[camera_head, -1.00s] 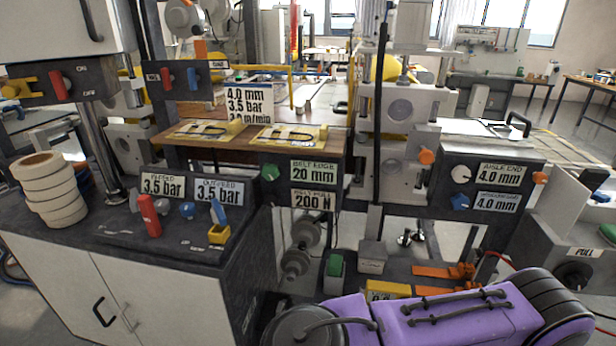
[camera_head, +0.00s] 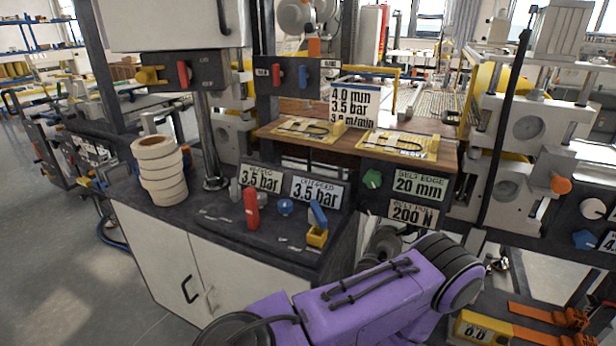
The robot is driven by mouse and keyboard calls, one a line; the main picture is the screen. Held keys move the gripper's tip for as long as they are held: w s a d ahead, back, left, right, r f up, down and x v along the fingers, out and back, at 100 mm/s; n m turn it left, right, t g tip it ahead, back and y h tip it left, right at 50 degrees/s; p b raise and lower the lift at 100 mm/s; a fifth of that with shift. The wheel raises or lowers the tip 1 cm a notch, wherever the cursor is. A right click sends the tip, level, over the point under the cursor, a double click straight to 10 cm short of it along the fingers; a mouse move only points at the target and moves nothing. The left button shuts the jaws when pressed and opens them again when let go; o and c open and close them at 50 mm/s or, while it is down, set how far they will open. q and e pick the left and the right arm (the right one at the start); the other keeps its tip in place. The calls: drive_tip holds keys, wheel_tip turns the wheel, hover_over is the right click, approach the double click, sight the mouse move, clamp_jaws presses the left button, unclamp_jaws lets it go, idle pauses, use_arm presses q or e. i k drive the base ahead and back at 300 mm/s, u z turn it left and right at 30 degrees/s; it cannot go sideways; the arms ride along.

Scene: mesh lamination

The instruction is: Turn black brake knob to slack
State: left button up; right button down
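I cannot make out a black brake knob or a slack marking in this view. The nearest knobs are a green knob (camera_head: 372,178) beside the belt edge sign (camera_head: 420,184), a red handle (camera_head: 251,208) and a blue knob (camera_head: 286,206) on the dark console top (camera_head: 262,245). A blue knob (camera_head: 584,239) and a white dial (camera_head: 592,208) sit on the right panel. Neither of my grippers shows. A purple arm link (camera_head: 370,305) of mine crosses the bottom of the view and hides part of the bench front.
A stack of cream tape rolls (camera_head: 160,170) stands on the console's left end, above a white cabinet (camera_head: 215,280). Yellow plates lie on a wooden board (camera_head: 270,131). Orange straps (camera_head: 545,313) are low at the right. Open floor (camera_head: 50,240) lies at the left.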

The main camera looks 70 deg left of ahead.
sight(382, 257)
drive_tip(key=u, duration=0.9)
drive_tip(key=i, duration=0.35)
